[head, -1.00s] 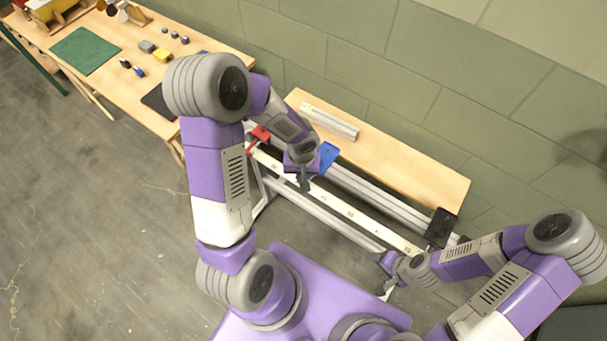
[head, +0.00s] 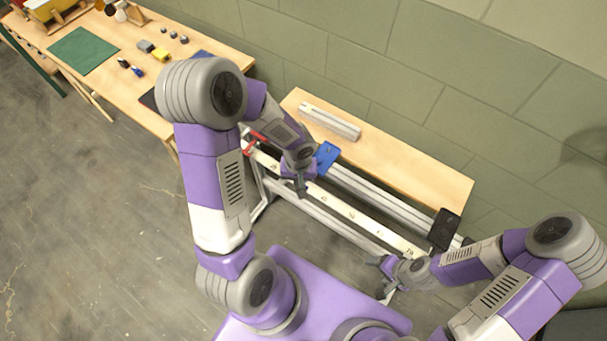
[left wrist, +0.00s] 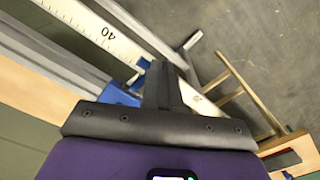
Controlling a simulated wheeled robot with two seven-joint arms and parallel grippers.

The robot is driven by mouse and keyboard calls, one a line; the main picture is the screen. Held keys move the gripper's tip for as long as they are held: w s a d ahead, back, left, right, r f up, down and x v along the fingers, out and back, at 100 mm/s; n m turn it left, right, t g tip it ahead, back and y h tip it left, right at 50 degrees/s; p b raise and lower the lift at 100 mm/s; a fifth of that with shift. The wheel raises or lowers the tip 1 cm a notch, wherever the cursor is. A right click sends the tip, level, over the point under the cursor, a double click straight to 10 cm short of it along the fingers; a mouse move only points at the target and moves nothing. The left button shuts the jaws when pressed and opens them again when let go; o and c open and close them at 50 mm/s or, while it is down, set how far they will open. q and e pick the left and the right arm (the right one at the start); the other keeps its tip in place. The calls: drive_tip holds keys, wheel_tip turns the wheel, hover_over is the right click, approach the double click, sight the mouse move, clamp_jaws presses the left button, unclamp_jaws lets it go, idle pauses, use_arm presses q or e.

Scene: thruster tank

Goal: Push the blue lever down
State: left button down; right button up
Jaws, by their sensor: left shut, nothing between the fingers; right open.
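A blue part (head: 327,158), probably the one with the lever, sits on the metal rail track (head: 385,205). In the left wrist view the blue part (left wrist: 120,95) shows to the left of the fingers, and a small blue piece shows at their tips. My left gripper (head: 301,188) is shut and empty, over the rail just in front of the blue part. Its fingers also show in the left wrist view (left wrist: 161,72); I cannot tell whether they touch the blue piece. My right gripper (head: 380,268) is open and empty near the rail's right end.
A white scale strip (head: 342,208) runs along the rail, with a red part (head: 250,146) at its left end and a black block (head: 443,228) at its right. A wooden bench (head: 400,165) lies behind against the wall. A second table (head: 110,85) stands far left.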

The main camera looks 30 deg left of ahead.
use_arm(q)
drive_tip(key=shift+s+f+b, duration=0.2)
drive_tip(key=shift+f+b, duration=0.3)
drive_tip(key=shift+b, duration=0.15)
drive_tip(key=shift+s+f+b, duration=0.15)
drive_tip(key=shift+f+b, duration=0.3)
drive_tip(key=shift+b, duration=0.15)
drive_tip(key=shift+f+b, duration=0.25)
drive_tip(key=shift+b, duration=0.05)
drive_tip(key=shift+s+r, duration=0.1)
wheel_tip(320, 180, up, 9)
drive_tip(key=p, duration=0.7)
idle(0.7)
